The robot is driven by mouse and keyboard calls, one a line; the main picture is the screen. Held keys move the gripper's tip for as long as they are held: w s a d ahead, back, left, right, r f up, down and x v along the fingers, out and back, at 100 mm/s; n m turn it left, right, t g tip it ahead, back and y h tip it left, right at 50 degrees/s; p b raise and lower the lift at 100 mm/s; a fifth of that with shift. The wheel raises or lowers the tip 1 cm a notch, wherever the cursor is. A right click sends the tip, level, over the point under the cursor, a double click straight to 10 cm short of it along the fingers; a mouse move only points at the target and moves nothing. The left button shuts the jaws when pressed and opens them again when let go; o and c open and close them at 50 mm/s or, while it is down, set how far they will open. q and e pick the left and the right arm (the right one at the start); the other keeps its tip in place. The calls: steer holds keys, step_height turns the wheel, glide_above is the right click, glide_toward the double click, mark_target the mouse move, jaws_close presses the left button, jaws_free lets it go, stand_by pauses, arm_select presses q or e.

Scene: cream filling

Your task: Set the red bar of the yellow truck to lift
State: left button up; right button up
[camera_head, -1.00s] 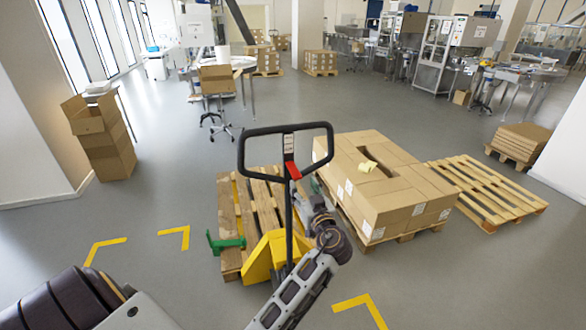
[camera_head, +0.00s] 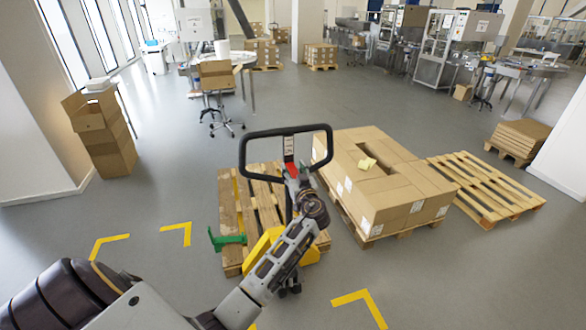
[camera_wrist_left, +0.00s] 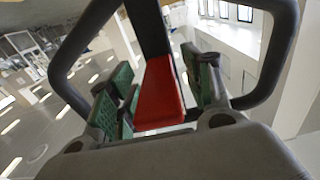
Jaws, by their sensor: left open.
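The yellow truck (camera_head: 262,247) stands at the wooden pallet, partly hidden behind my left arm. Its black loop handle (camera_head: 242,152) rises upright above it. The red bar (camera_head: 291,169) sits inside the lower part of the loop. My left gripper (camera_head: 297,180) is at the base of the loop, right by the red bar. In the left wrist view the red bar (camera_wrist_left: 160,95) lies between the green-padded open fingers of the gripper (camera_wrist_left: 160,85). I cannot tell whether a finger touches it. My right gripper is not in view.
A pallet (camera_head: 228,215) lies under the handle, with a green piece (camera_head: 226,239) at its left edge. A pallet of cartons (camera_head: 385,190) stands close on the right, an empty pallet (camera_head: 490,185) beyond. Yellow corner marks (camera_head: 178,228) lie on clear floor at left.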

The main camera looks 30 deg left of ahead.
arm_select(q)
steer(key=shift+w+a, duration=0.25)
steer(key=shift+a, duration=0.05)
steer(key=shift+c, duration=0.4)
jaws_close()
